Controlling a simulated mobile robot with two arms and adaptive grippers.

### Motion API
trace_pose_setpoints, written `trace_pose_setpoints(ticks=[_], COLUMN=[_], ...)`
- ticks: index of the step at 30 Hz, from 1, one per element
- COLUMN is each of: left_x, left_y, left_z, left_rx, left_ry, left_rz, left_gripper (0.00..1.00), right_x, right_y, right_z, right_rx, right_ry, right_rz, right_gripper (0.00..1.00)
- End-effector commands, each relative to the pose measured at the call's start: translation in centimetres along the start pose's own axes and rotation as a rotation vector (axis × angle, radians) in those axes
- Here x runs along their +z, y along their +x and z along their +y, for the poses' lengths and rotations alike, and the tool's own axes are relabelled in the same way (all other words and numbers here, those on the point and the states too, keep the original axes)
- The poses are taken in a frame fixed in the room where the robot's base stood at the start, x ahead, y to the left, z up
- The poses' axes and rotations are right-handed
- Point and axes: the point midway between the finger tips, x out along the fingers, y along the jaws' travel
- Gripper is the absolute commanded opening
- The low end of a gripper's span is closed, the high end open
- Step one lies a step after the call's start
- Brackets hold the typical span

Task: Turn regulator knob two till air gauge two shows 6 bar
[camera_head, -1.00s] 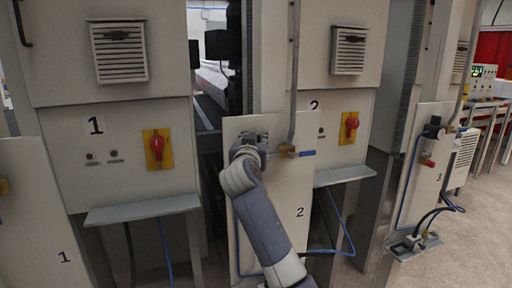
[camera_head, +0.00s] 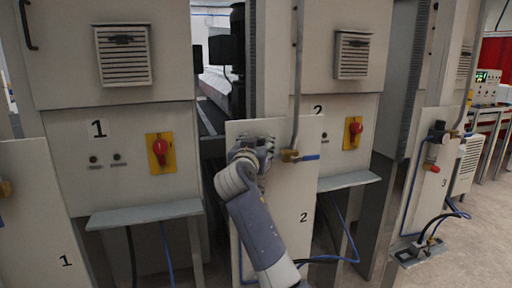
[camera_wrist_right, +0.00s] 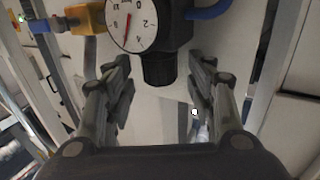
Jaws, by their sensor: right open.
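In the right wrist view, the black regulator knob (camera_wrist_right: 158,70) sits beneath a round white air gauge (camera_wrist_right: 130,20) with a red needle. The needle points roughly downward in this tilted picture; the exact reading is unclear. My right gripper (camera_wrist_right: 158,72) is open, its fingers on either side of the knob with visible gaps. In the head view, my right gripper (camera_head: 262,148) is at the upper part of the panel marked 2 (camera_head: 290,235), hiding the gauge and knob. My left gripper is not in view.
A brass valve with a blue handle (camera_head: 311,157) and a vertical pipe (camera_head: 298,80) are just right of my gripper. Grey shelves (camera_head: 143,214) jut out on both sides. Panel 3 (camera_head: 432,160) stands to the right, beside open floor.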

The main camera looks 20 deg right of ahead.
Motion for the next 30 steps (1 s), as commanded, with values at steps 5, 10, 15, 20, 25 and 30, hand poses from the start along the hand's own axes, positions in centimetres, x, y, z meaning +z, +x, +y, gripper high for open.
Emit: trace_pose_setpoints(ticks=[5, 10, 15, 20, 25, 30], left_x=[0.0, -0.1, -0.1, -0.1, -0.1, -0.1], left_y=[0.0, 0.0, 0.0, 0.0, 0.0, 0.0], left_z=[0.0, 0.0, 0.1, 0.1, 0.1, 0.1], left_rx=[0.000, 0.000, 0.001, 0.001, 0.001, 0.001], left_ry=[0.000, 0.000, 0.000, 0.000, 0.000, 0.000], left_rz=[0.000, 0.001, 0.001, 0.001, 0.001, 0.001], left_gripper=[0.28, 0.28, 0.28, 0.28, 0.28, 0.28], right_x=[0.1, 0.1, 0.1, 0.1, 0.1, 0.1], right_y=[-1.4, -4.2, -7.4, -10.0, -11.6, -11.9], right_z=[-0.1, -0.2, -0.2, -0.1, -0.1, 0.0], right_rx=[-0.002, -0.005, -0.003, -0.002, -0.001, 0.001], right_ry=[0.001, 0.002, 0.002, 0.002, 0.000, 0.000], right_rz=[0.000, 0.000, -0.001, -0.001, -0.001, -0.001], right_gripper=[0.51, 0.51, 0.51, 0.51, 0.51, 0.51])
